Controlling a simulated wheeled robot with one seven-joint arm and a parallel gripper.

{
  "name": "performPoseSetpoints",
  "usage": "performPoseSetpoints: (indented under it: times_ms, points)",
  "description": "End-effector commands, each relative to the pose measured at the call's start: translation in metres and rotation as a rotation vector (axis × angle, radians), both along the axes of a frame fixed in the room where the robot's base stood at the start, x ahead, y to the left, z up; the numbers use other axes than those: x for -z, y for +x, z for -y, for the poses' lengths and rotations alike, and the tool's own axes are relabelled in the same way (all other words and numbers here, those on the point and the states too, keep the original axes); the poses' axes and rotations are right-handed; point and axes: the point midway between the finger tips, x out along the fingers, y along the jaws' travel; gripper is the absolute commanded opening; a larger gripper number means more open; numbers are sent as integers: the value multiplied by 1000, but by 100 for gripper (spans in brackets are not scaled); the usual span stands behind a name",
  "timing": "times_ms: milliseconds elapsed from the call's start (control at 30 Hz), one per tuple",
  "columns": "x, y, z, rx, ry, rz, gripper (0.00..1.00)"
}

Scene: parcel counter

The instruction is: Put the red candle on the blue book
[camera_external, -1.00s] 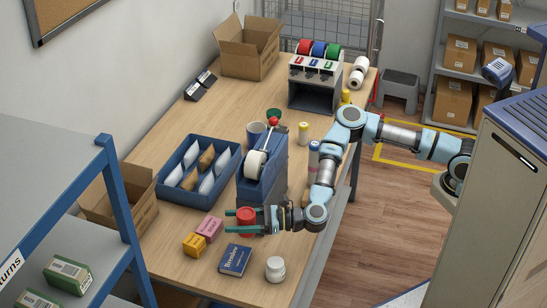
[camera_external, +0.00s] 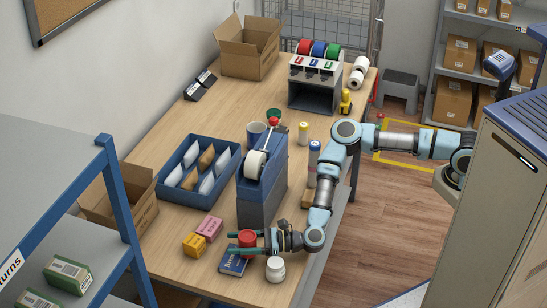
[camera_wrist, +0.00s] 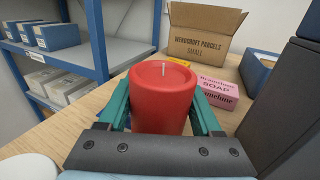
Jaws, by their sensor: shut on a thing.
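The red candle (camera_external: 247,238) is between the fingers of my gripper (camera_external: 247,243), which is shut on it. In the wrist view the candle (camera_wrist: 163,98) stands upright between the two green fingers, its wick on top. The blue book (camera_external: 232,262) lies flat on the table, and the gripper and candle cover its upper part in the outside view. The candle appears over the far part of the book; I cannot tell whether it touches it. In the wrist view the candle and gripper hide nearly all of the book.
A white jar (camera_external: 275,269) stands right of the book, close to my gripper. A yellow box (camera_external: 194,245) and a pink soap box (camera_external: 210,228) lie to the left. A tall dark-blue tape dispenser (camera_external: 262,190) stands behind. The table is clear toward its front left edge.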

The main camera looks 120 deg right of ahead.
Motion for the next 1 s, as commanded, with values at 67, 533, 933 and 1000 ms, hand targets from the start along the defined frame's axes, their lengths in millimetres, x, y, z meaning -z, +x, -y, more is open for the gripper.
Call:
performPoseSetpoints:
  times_ms: [67,533,933,1000]
  points:
    - [3,0,0,0,0,1,1]
    - [0,0,0,0,0,0,78]
    - [4,-58,-24,-3,4,-1,78]
    - [4,-72,-31,-3,3,-1,78]
